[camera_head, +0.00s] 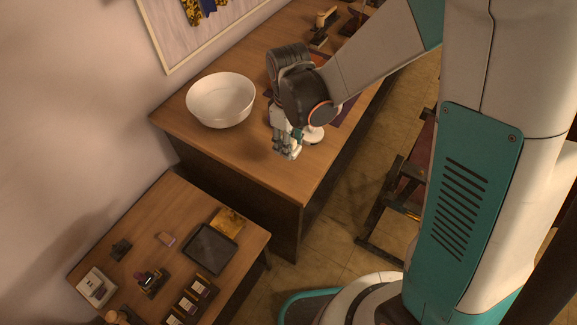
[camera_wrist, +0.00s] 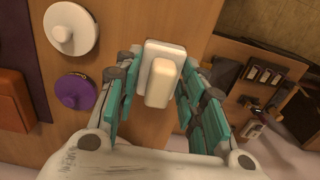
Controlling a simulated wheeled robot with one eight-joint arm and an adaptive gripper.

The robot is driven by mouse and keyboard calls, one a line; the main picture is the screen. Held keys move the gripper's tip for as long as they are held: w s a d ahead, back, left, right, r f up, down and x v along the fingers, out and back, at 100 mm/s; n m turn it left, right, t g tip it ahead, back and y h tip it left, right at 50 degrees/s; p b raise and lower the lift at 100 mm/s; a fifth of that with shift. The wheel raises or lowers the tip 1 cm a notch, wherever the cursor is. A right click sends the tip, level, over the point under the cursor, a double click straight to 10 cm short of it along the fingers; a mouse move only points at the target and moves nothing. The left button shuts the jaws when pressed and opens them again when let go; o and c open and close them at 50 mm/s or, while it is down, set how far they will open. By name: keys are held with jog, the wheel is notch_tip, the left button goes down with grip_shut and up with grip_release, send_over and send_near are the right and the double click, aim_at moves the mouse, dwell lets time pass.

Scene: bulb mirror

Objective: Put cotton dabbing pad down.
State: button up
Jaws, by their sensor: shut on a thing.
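The cotton dabbing pad, a cream-white block with a raised grip (camera_wrist: 160,84), is between the teal fingers of my gripper (camera_wrist: 153,94) in the wrist view. My gripper is shut on it. In the head view my gripper (camera_head: 287,148) points down over the front part of the larger wooden table (camera_head: 250,160), and only a small pale bit of the pad shows below the fingers. I cannot tell whether the pad touches the tabletop.
A white round lid with a knob (camera_wrist: 70,30) and a purple one (camera_wrist: 75,91) lie beside my gripper. A white bowl (camera_head: 221,100) stands to its left. The lower side table (camera_head: 150,220) holds a dark tray (camera_head: 210,249) and small items. Bare wood lies in front of my gripper.

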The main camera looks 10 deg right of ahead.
jog(key=shift+f+b, duration=2.35)
jog(key=shift+f, duration=1.8)
jog(key=shift+f, duration=0.1)
jog(key=o, duration=1.1)
notch_tip(320, 180, up, 12)
jog(key=p, duration=0.3)
jog(key=shift+p, duration=0.4)
